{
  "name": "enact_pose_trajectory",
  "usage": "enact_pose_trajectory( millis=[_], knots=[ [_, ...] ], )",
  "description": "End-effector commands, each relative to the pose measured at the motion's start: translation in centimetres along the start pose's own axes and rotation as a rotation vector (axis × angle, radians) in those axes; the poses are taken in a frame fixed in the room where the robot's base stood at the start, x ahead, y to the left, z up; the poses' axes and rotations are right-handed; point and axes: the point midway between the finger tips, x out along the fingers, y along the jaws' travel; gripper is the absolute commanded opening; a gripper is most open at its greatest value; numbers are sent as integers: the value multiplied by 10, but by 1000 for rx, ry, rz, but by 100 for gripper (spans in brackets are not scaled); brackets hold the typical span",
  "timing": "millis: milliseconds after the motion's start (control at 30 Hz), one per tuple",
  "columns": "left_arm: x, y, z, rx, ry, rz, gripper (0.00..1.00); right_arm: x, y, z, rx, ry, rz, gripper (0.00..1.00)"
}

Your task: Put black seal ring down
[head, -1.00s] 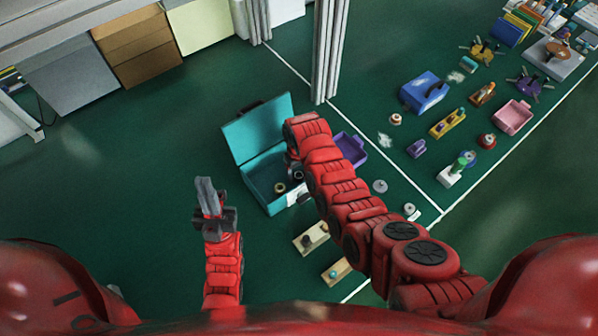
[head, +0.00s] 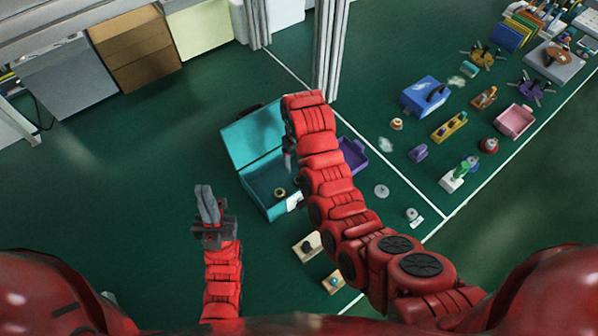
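The open teal box (head: 235,146) stands on the green floor at the middle, lid tilted back. A small yellowish ring (head: 279,192) lies in it. I cannot clearly make out the black seal ring; my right arm covers the box's right part. My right gripper is mostly hidden behind its own arm, over the box; only a grey sliver (head: 289,155) shows, so its fingers and anything in them cannot be seen. My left gripper (head: 208,203) is left of and nearer than the box, its grey fingers close together, with nothing visible between them.
A purple tray (head: 353,154) is right of my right arm. Two small wooden blocks with parts (head: 307,246) (head: 336,281) lie in front of the box. Grey discs (head: 382,191) and a blue case (head: 425,96) are to the right. The floor at left is clear.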

Motion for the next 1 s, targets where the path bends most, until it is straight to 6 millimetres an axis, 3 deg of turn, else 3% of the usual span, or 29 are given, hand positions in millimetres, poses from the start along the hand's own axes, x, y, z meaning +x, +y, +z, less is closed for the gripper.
enact_pose_trajectory(
  millis=[33,200,1000],
  knots=[
    [15,-1,-2,0,-1,0,0,-15,0,0,1,-2,-3,76],
    [25,-1,-4,0,0,0,0,-28,0,0,-1,-2,-2,76],
    [25,-1,-4,0,0,0,0,-28,0,0,-1,-3,-1,76]
  ],
)
